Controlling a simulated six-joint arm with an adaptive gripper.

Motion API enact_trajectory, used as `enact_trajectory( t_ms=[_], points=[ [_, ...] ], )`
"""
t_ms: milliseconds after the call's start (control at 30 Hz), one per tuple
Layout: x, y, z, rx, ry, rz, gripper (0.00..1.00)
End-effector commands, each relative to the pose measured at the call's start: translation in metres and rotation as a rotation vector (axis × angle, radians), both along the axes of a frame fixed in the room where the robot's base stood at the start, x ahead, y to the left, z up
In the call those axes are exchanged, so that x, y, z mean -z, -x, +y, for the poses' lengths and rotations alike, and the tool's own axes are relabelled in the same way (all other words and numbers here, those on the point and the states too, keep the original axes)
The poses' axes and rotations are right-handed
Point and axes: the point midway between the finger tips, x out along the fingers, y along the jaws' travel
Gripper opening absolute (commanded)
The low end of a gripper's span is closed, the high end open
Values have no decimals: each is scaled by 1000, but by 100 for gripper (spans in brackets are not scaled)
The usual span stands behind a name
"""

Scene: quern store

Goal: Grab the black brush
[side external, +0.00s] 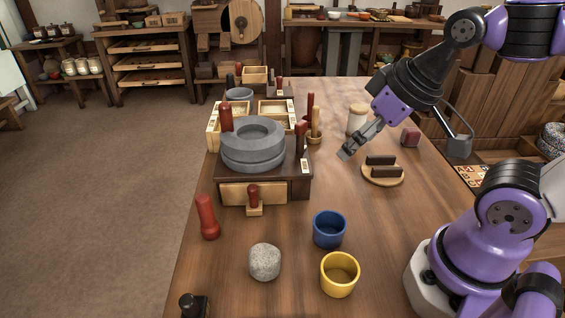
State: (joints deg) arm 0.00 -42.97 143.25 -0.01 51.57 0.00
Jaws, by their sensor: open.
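My gripper (347,151) is open and empty, pointing down and left above the wooden table, left of a round wooden board (368,179). Two dark brown bar-shaped pieces (381,160) lie on this board. A small black object with a knob-like top (193,301) stands at the table's near left edge, far from my gripper and partly cut off by the frame. It may be the black brush, but its shape is too small and cropped to tell. No other clear black brush shows.
A grey quern stone (252,158) sits on a dark drawer box left of my gripper. A lidded jar (357,120) and a red block (410,137) stand nearby.

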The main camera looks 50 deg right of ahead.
Motion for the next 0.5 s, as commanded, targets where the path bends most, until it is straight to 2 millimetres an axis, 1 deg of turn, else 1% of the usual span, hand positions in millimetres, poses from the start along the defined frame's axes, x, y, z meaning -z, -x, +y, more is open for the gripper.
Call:
enact_trajectory(
  t_ms=[167, 267, 367, 400, 467, 500],
  points=[
    [-2, -2, 2, -18, 0, 2, 76],
    [-9, -13, 17, -120, 3, 19, 76],
    [-21, -35, 48, -338, 10, 49, 76],
    [-26, -45, 65, -454, 14, 64, 76],
    [-31, -60, 92, -641, 22, 81, 76],
    [-32, -69, 110, -770, 29, 92, 76]
  ],
)
